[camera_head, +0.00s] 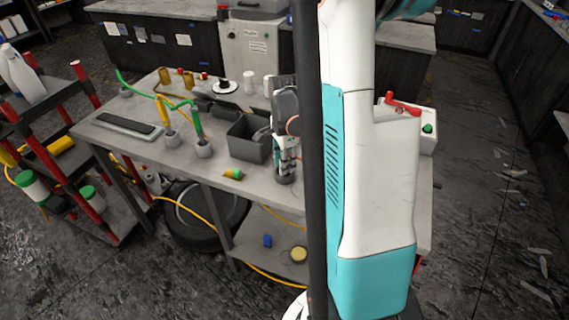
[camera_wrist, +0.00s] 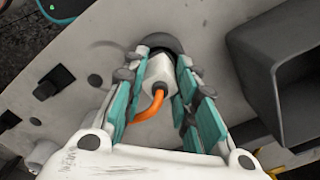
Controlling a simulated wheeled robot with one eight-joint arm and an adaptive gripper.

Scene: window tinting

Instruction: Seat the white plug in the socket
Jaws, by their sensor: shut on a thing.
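The white plug (camera_wrist: 160,74) with an orange cable (camera_wrist: 150,108) sits between the teal fingers of my gripper (camera_wrist: 163,56) in the wrist view. My gripper is shut on it. A dark round socket-like piece (camera_wrist: 160,43) shows just beyond the plug's far end; I cannot tell whether the plug is in it or only close above it. In the head view my gripper (camera_head: 285,168) points down over the bench, with a dark round base (camera_head: 285,179) right under the fingertips. The plug is hidden there by my fingers.
A grey open bin (camera_head: 249,140) stands close left of my gripper; it is at right in the wrist view (camera_wrist: 250,85). Yellow (camera_head: 170,136) and green (camera_head: 203,147) cable plugs stand in round grey holders further left. A small green-and-yellow piece (camera_head: 233,173) lies near the bench's front edge.

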